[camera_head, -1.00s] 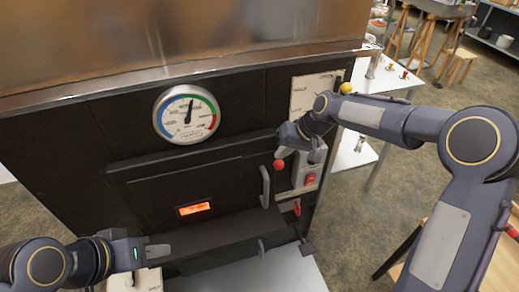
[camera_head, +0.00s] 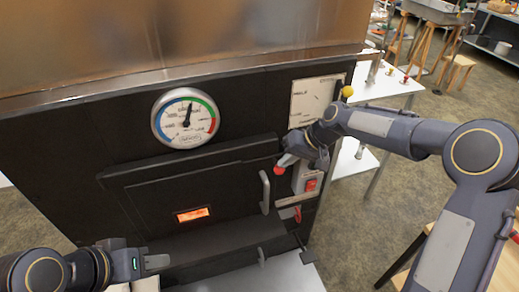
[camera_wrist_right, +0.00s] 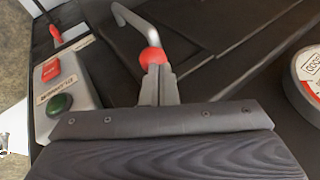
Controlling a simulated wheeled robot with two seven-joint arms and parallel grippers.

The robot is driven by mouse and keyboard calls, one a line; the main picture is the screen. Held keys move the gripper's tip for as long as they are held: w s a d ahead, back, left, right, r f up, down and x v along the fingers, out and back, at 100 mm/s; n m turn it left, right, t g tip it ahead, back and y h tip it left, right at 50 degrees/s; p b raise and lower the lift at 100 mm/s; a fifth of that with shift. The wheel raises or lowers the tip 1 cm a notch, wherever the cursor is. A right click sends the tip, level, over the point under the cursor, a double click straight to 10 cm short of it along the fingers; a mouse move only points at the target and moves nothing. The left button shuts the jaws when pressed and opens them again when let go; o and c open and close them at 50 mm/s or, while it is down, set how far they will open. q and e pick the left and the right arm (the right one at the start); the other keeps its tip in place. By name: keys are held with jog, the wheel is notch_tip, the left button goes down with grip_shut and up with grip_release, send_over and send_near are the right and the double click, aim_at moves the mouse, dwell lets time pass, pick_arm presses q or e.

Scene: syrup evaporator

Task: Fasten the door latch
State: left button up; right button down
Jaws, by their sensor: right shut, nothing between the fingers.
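The black firebox door (camera_head: 165,195) is on the front of the evaporator, with a small glowing orange window and a grey bar handle (camera_head: 265,192) at its right side. A red ball knob (camera_head: 277,171), apparently on the latch, is near the handle's top. My right gripper (camera_head: 288,160) is shut and empty, its tips right by the knob. In the right wrist view, the fingers (camera_wrist_right: 158,85) point at the red knob (camera_wrist_right: 152,60); I cannot tell whether they touch. The latch's arm and catch are hidden. My left gripper (camera_head: 157,262) is at lower left, away from the door handle.
A round gauge (camera_head: 186,118) is above the door. A switch box (camera_head: 307,180) with red and green buttons is close to the right of my right gripper. A white panel (camera_head: 312,100) is above it. A white side table (camera_head: 400,82) stands behind at right.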

jog(key=shift+r, duration=0.1)
jog(key=a+r+p+v, duration=0.1)
jog(key=p+v, duration=0.1)
jog(key=v, duration=1.1)
jog(key=shift+w, duration=0.25)
